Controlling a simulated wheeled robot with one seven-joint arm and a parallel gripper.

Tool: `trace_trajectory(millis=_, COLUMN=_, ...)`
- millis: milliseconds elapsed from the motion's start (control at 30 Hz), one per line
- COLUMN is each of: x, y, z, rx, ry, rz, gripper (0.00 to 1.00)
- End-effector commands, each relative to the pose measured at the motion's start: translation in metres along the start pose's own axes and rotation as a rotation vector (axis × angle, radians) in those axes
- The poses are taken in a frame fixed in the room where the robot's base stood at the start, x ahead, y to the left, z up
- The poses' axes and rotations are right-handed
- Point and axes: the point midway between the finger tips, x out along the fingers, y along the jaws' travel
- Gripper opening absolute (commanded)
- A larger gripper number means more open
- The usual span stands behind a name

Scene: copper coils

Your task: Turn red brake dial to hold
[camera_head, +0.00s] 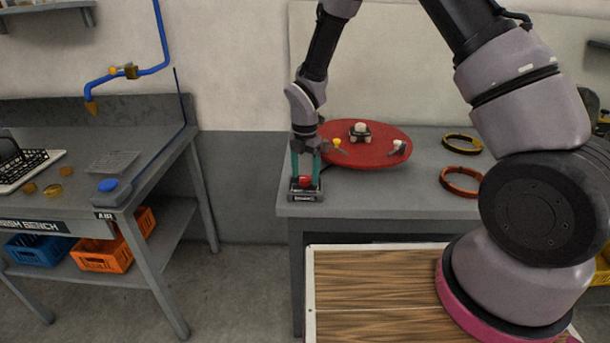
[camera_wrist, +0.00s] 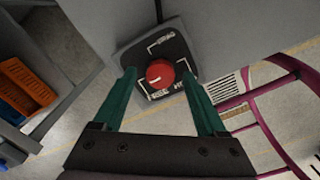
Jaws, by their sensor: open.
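The red brake dial (camera_head: 305,182) sits on a small dark plate (camera_head: 306,196) at the front left corner of the grey table. In the wrist view the round red dial (camera_wrist: 160,73) shows a white pointer mark, aimed to the lower left, and the plate (camera_wrist: 150,53) has white brackets and lettering too small to read surely. My gripper (camera_head: 306,178) points down over the dial. Its two green fingers (camera_wrist: 158,90) are open on either side of the dial, with gaps visible in the wrist view. I cannot tell how far the tips are above the plate.
A red round turntable (camera_head: 370,152) carrying small clamps stands close behind my gripper. Coil rings, one yellow (camera_head: 462,143) and one orange (camera_head: 461,182), lie to the right on the grey table (camera_head: 420,205). A wooden-topped surface (camera_head: 375,285) is in front. A wash bench (camera_head: 125,210) stands left.

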Motion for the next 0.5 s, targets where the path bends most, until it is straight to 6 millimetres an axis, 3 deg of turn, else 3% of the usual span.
trace_trajectory(millis=367, x=0.0071, y=-0.0001, z=0.0002, rx=0.0, ry=0.0, rz=0.0, gripper=0.74)
trace_trajectory(millis=500, x=0.0069, y=-0.0001, z=0.0003, rx=0.0, ry=-0.001, rz=0.0, gripper=0.24)
